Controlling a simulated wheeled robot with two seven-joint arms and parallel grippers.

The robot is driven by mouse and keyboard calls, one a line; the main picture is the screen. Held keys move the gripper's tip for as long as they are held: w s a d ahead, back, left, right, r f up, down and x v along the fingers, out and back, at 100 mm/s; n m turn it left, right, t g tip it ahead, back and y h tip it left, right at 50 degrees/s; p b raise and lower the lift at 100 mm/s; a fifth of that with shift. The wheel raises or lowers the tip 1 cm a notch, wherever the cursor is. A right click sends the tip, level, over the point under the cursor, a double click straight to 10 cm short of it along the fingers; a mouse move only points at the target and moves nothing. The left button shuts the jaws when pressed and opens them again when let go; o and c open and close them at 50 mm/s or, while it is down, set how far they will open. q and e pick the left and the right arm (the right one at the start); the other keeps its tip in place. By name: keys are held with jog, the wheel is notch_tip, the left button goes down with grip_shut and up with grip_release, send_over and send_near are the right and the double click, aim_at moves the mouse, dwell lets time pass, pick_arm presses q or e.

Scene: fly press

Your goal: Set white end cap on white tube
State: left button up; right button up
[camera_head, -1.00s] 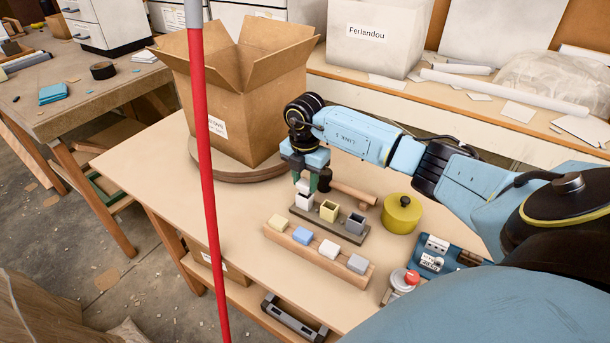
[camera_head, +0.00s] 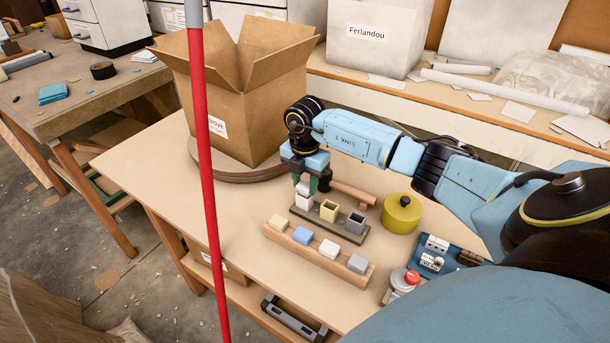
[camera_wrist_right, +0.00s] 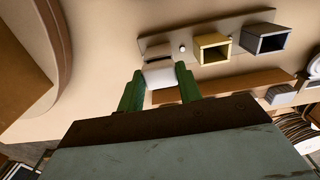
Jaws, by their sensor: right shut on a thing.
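My right gripper (camera_head: 305,186) is shut on a white end cap (camera_wrist_right: 160,75), which shows between its green fingers in the right wrist view. The white tube (camera_head: 304,202) stands upright at the left end of a dark grey-brown base (camera_head: 327,225). The cap is right at the tube's top, and the fingers hide much of it in the head view. The tube also shows just beyond the cap in the right wrist view (camera_wrist_right: 157,53). I cannot tell whether the cap is fully seated. My left gripper is not in view.
Open yellow (camera_head: 329,211) and grey (camera_head: 355,223) tubes share the base. A wooden rail (camera_head: 310,262) in front holds several coloured caps. A red pole (camera_head: 209,170) crosses the view at left.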

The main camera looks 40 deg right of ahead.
jog(key=shift+f, duration=0.1)
dwell(0.3)
jog(key=o, duration=1.2)
jog(key=shift+r+p, duration=0.45)
jog(key=shift+r, duration=0.05)
jog(key=shift+r+p, duration=0.95)
jog(key=shift+r, duration=0.4)
jog(key=shift+r+p, duration=1.75)
jog(key=shift+p, duration=0.1)
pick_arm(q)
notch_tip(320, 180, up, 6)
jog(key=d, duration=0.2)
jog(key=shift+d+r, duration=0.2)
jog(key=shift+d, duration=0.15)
